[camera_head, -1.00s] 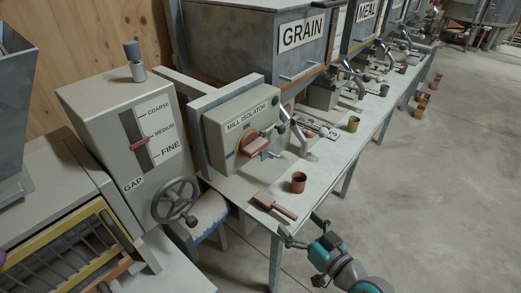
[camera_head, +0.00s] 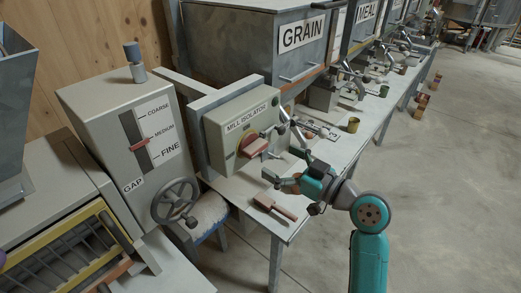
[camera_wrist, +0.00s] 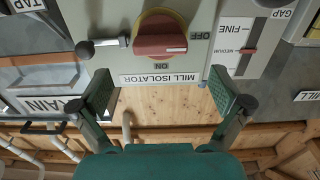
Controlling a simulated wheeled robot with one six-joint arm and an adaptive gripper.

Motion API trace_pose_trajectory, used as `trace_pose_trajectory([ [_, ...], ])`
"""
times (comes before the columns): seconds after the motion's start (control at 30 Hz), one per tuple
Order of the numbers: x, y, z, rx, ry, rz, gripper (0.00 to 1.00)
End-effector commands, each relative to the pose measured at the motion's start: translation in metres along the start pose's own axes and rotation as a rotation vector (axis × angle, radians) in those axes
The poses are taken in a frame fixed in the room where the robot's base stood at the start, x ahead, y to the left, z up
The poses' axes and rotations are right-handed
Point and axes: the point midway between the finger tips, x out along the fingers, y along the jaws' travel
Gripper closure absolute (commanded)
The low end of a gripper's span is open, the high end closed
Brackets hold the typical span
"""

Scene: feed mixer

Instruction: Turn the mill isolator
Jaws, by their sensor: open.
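The mill isolator is a pale box (camera_head: 222,128) with a red knob (camera_head: 257,146) on a yellow disc. In the wrist view, where the lettering is upside down, the red knob (camera_wrist: 160,36) lies crosswise. A white line on it is at the end toward the OFF lettering; ON is printed below. My gripper (camera_head: 283,164) is in front of the box, apart from the knob. In the wrist view my gripper (camera_wrist: 160,92) has its two pads wide apart with nothing between them, and the knob is beyond them.
A metal latch or lever (camera_wrist: 104,45) sticks out beside the knob. A brown scoop (camera_head: 274,206) lies on the bench near its front edge. The gap unit with its handwheel (camera_head: 175,201) stands to the left. The grain hopper (camera_head: 245,45) is behind.

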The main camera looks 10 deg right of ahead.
Motion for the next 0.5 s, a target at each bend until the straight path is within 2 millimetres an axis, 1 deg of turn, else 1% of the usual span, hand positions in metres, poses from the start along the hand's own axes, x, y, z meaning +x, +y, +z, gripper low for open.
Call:
trace_pose_trajectory([
  [0.03, 0.011, -0.002, 0.000, 0.000, -0.001, -0.005, 0.00],
  [0.2, 0.038, -0.001, 0.000, 0.000, -0.001, -0.002, 0.00],
  [0.33, 0.052, 0.000, 0.000, 0.000, -0.001, -0.001, 0.00],
  [0.5, 0.061, -0.001, 0.000, 0.000, 0.000, 0.000, 0.00],
])
